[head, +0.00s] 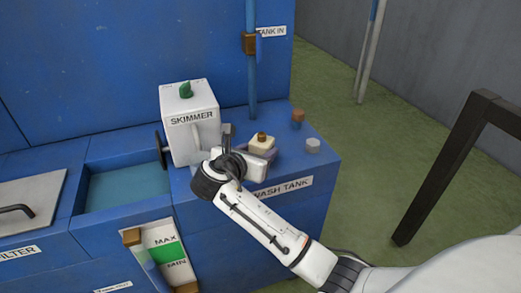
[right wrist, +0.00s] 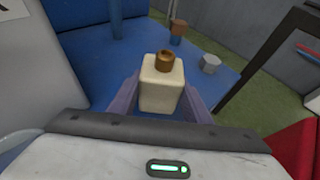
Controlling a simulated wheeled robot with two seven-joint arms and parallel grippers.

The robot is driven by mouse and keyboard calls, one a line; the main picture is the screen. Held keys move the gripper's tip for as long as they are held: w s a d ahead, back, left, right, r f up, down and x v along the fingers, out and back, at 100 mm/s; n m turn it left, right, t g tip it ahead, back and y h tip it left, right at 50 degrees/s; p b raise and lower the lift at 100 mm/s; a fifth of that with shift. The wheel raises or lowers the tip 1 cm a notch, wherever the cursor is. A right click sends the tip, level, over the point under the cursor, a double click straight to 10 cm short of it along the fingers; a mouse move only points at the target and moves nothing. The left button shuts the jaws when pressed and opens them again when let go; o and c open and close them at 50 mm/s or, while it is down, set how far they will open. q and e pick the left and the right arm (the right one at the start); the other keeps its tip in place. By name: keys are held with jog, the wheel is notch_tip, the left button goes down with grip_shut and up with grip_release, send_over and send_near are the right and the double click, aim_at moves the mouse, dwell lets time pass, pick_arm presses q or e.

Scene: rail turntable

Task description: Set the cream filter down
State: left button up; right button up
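The cream filter (head: 262,146) is a cream block with a brown-gold cap on top. It stands upright over the blue top of the wash tank (head: 322,160), right of the white skimmer box. My right gripper (head: 258,154) has its purple-grey fingers around it. In the right wrist view the filter (right wrist: 161,88) sits between the two fingers (right wrist: 162,100), which press close against both sides. Its lower part is hidden by my gripper, so I cannot tell whether it touches the tank top. My left gripper is not in view.
The skimmer (head: 190,125) stands close left of my right gripper. A brown-and-blue fitting (head: 298,119) and a whitish cap (head: 313,145) are on the tank top to the right. A blue pipe (head: 251,70) rises behind. A dark frame (head: 440,165) stands at the right.

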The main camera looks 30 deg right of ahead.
jog(key=o, duration=0.4)
jog(key=shift+s+a+r, duration=0.1)
jog(key=shift+a+r, duration=0.15)
pick_arm(q)
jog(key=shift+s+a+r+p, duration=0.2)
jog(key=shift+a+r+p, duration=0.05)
jog(key=shift+p, duration=0.45)
pick_arm(e)
jog(key=v, duration=1.1)
jog(key=shift+s+a, duration=0.15)
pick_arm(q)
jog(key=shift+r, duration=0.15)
